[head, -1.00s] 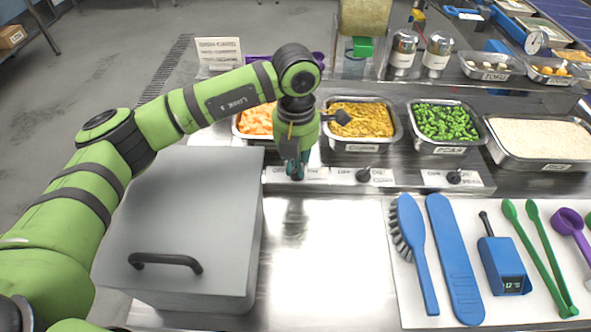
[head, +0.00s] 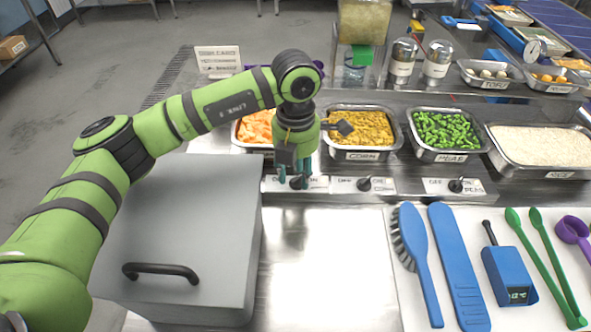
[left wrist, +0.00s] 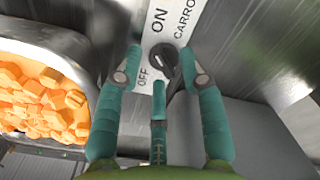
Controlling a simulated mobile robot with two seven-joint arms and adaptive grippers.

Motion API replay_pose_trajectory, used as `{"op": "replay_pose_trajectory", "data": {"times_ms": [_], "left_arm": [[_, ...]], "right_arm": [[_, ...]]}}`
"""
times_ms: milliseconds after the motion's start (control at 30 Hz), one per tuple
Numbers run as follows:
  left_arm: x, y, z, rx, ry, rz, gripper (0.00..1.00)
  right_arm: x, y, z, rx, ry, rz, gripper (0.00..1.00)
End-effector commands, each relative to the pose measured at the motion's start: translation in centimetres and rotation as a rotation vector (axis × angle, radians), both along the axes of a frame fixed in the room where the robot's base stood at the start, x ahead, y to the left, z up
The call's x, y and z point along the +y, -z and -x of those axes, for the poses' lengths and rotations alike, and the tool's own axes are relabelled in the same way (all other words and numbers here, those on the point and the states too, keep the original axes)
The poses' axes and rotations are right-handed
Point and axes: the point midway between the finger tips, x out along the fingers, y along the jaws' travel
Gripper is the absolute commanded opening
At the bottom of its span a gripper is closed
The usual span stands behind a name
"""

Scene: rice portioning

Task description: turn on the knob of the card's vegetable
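The dish card (head: 217,60) stands at the back left; its small print is too blurred to read. My left gripper (head: 293,178) points down at the carrot knob (head: 298,183), leftmost in a row on the front ledge. In the left wrist view, the dark carrot knob (left wrist: 163,60) lies between the teal fingertips of the gripper (left wrist: 160,62). The fingertips are apart, with a visible gap on the left side. The corn knob (head: 364,184) and peas knob (head: 456,186) are untouched. My right gripper is out of view.
Behind the knobs stand pans of carrots (head: 240,143), corn (head: 398,125), peas (head: 413,128) and rice (head: 497,150). A grey lidded box (head: 200,215) is at front left. The counter between is clear.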

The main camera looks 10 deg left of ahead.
Motion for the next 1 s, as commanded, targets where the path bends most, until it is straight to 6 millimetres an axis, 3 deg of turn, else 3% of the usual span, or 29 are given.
{"op": "replay_pose_trajectory", "data": {"times_ms": [267,700,1000], "left_arm": [[0.0,-0.6,0.0,0.000,0.000,0.000,0.40],[-0.1,-9.1,0.0,-0.003,-0.001,0.001,0.40],[0.0,-11.9,0.0,0.000,0.000,0.000,0.40]], "right_arm": [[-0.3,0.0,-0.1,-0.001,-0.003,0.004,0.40],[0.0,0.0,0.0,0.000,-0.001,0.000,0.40],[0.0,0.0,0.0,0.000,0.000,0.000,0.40]]}}
